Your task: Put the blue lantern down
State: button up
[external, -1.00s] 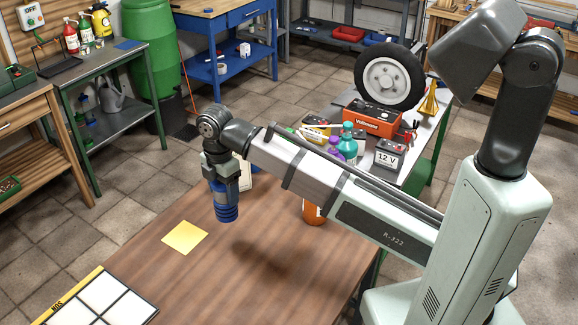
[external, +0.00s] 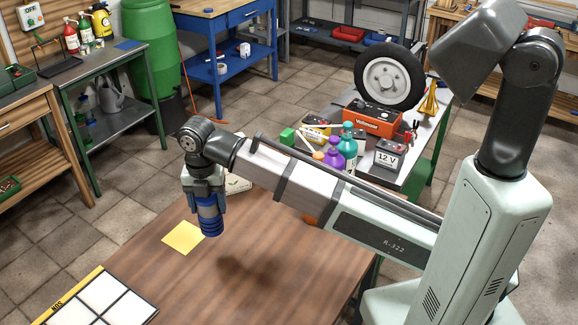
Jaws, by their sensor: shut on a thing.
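The blue lantern (external: 210,221) hangs upright below my gripper (external: 208,199), which is shut on its upper part. The lantern is over the brown wooden table (external: 290,255), in front of the right corner of a flat yellow square (external: 182,238) in this view. A dark shadow lies on the table apart from the lantern, to its lower right, so it appears raised. The exact gap below it is hard to tell. The lantern's top is hidden between my fingers.
A white-celled tray (external: 97,309) with a yellow edge lies at the table's front left. An orange object (external: 311,220) is mostly hidden behind my arm. A pale object (external: 238,184) shows behind my gripper. The table's middle is clear.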

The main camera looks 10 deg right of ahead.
aim_at(213, 231)
jog(key=shift+f, duration=4.95)
jog(key=shift+f, duration=0.15)
jog(key=o, duration=1.3)
jog(key=shift+c, duration=0.2)
notch_tip(213, 231, up, 12)
jog(key=shift+r, duration=0.15)
